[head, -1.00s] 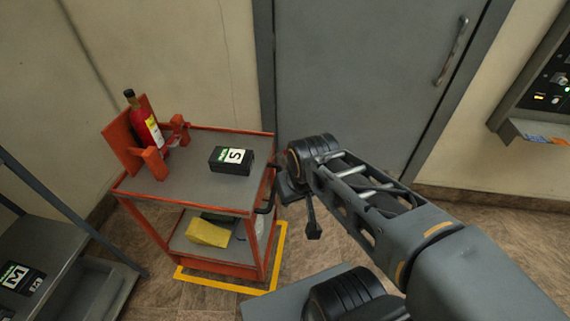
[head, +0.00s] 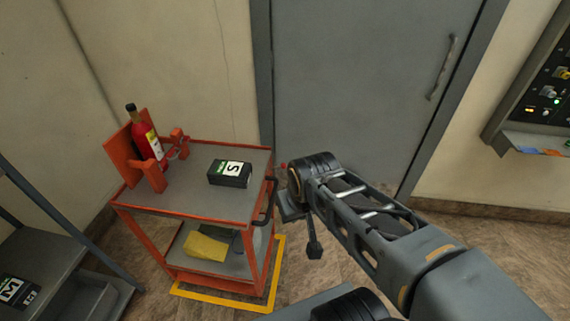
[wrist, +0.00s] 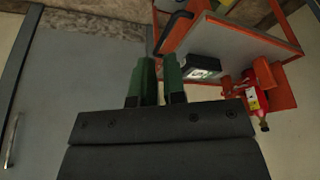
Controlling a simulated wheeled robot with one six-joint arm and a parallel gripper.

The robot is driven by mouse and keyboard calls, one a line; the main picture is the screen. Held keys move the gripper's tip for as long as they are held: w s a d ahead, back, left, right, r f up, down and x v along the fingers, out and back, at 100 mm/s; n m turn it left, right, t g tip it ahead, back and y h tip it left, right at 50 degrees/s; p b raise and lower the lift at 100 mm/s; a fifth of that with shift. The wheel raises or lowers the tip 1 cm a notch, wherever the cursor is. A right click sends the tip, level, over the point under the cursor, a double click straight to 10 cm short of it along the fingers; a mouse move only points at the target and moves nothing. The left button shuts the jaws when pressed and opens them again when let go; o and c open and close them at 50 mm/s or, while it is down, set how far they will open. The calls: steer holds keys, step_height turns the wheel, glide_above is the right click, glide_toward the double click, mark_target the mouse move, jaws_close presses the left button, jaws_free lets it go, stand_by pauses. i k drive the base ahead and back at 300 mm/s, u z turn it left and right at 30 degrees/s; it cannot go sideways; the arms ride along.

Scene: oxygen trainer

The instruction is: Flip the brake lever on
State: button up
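I cannot make out a brake lever for certain in either view. The red-framed cart (head: 205,205) stands left of my arm in the head view, and its grey top with orange edges shows at the upper right of the wrist view (wrist: 235,42). A black handle (head: 267,203) sticks out from the cart's right side; it also shows in the wrist view (wrist: 177,24). My gripper (wrist: 160,62) points up in the wrist view, with two green fingers a narrow gap apart and nothing between them. It is apart from the cart. In the head view my arm hides most of it.
On the cart are a black box marked S (head: 230,173) and a red bottle (head: 145,137) in an orange holder; a yellow item (head: 205,246) lies below. A yellow floor outline (head: 222,304) surrounds the cart. A grey door (head: 355,80), control panel (head: 548,95) and left shelf (head: 55,255) stand around.

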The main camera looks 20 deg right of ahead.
mark_target(283, 165)
steer(key=k, duration=1.25)
steer(key=z, duration=0.45)
steer(key=i, duration=1.95)
steer(key=u, duration=0.95)
